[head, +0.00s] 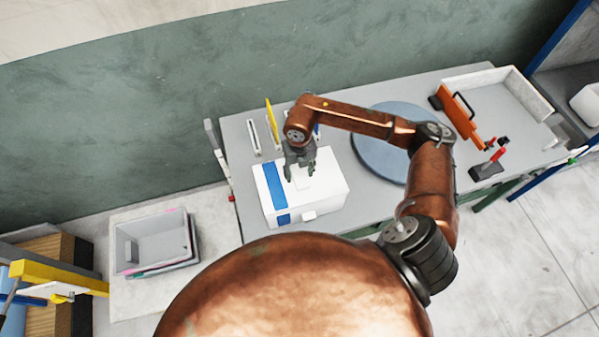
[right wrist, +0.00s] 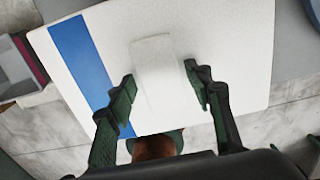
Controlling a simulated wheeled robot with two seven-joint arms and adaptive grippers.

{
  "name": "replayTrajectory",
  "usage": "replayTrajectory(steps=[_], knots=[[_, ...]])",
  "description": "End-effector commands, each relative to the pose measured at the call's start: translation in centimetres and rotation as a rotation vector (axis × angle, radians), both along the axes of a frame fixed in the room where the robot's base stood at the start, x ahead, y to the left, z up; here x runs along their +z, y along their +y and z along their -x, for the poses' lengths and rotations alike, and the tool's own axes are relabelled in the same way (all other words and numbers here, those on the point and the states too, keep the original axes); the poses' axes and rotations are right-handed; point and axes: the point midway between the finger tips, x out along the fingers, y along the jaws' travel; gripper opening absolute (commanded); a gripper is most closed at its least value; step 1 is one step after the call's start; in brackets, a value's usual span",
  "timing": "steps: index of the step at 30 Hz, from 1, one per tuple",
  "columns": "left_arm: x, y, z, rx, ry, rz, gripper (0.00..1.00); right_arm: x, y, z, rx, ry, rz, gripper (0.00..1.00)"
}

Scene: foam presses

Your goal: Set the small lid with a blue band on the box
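The white lid with a blue band (head: 274,184) lies on top of the white box (head: 330,206) on the table. The band on the lid lines up closely with a blue stripe on the box's front side. I cannot tell whether the lid is fully seated. The lid fills most of the right wrist view (right wrist: 235,60), with a raised white handle (right wrist: 158,75) in its middle. My right gripper (head: 301,172) points down at the lid. Its fingers are apart, one on each side of the handle, with no clear grip on it. My left gripper is not in view.
A round blue-grey disc (head: 372,165) lies right of the box, partly behind my right arm. An orange tool (head: 455,112), a red-and-black clamp (head: 487,170) and a white tray (head: 505,90) are farther right. A grey bin (head: 152,245) stands left of the table.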

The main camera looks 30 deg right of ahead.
Motion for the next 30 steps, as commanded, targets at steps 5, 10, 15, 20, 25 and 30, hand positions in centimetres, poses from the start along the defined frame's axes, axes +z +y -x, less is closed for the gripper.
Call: replayTrajectory(steps=[5,10,15,20,25,30], knots=[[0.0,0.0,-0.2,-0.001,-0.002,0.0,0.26,0.0,0.0,0.0,0.0,0.0,0.0,0.56],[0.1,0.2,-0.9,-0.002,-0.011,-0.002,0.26,0.0,0.0,0.0,0.0,0.0,0.0,0.56],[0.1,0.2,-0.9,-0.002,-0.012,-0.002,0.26,1.1,0.0,-0.1,0.0,-0.002,-0.001,0.56],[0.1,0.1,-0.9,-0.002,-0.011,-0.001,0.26,4.0,0.0,-0.1,0.001,-0.004,0.001,0.56],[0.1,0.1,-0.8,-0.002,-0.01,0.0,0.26,7.7,0.0,-0.2,0.0,-0.005,0.0,0.56],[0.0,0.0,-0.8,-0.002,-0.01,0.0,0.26,10.4,0.0,-0.1,0.001,-0.003,0.0,0.56]])
